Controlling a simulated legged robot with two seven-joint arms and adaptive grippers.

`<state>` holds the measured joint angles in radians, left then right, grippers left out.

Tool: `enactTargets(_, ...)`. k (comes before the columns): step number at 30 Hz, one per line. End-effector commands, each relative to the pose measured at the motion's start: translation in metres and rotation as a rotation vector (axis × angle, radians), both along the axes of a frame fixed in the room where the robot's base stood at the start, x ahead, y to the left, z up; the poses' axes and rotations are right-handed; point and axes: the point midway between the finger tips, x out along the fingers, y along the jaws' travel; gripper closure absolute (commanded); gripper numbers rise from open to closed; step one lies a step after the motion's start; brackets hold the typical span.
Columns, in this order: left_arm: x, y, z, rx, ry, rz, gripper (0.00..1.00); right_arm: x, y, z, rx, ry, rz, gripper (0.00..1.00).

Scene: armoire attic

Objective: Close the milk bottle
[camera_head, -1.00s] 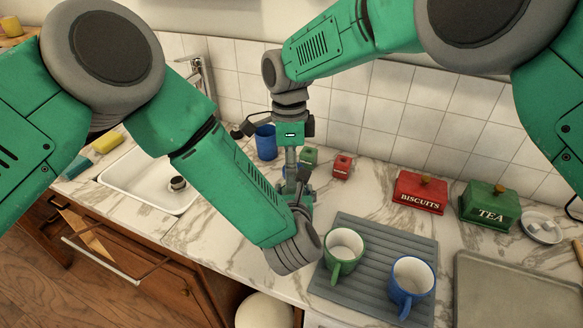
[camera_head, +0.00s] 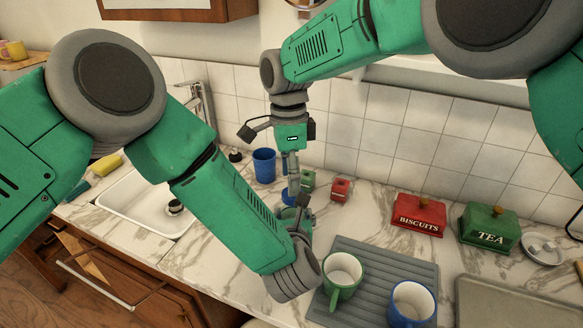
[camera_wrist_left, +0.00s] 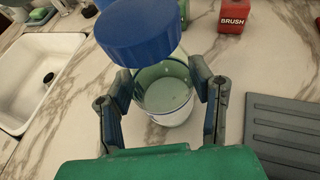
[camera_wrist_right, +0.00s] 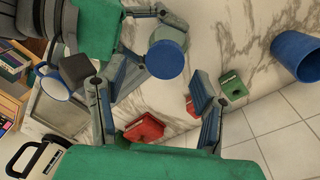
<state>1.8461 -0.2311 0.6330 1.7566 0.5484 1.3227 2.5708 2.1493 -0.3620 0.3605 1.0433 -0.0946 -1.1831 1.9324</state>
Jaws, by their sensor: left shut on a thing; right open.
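The milk bottle (camera_wrist_left: 165,92) is clear glass and stands upright on the marble counter, with something whitish low inside. My left gripper (camera_wrist_left: 163,92) is shut around its body, one finger on each side. The blue cap (camera_wrist_left: 138,35) is over the top of the bottle; it also shows in the right wrist view (camera_wrist_right: 165,59). I cannot tell whether it is fully seated. My right gripper (camera_wrist_right: 157,105) is open and empty, with the cap beyond its fingertips. In the head view my right gripper (camera_head: 291,178) is above my left gripper (camera_head: 297,213).
A blue cup (camera_head: 263,166), a green box (camera_head: 308,180) and a red box (camera_head: 340,189) stand behind the bottle. A green mug (camera_head: 342,275) and a blue mug (camera_head: 411,302) stand on the grey mat (camera_head: 385,262) at right. The sink (camera_head: 130,208) is at left.

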Motion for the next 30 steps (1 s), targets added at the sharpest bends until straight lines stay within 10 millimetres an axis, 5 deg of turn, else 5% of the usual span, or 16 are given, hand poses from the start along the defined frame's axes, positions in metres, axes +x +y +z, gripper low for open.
enactTargets(30, 0.000, 0.000, 0.000, 0.000, -0.001, 0.001, 1.00, -0.006, -0.017, 0.004, 0.244, 0.133, 2.429, 0.44)
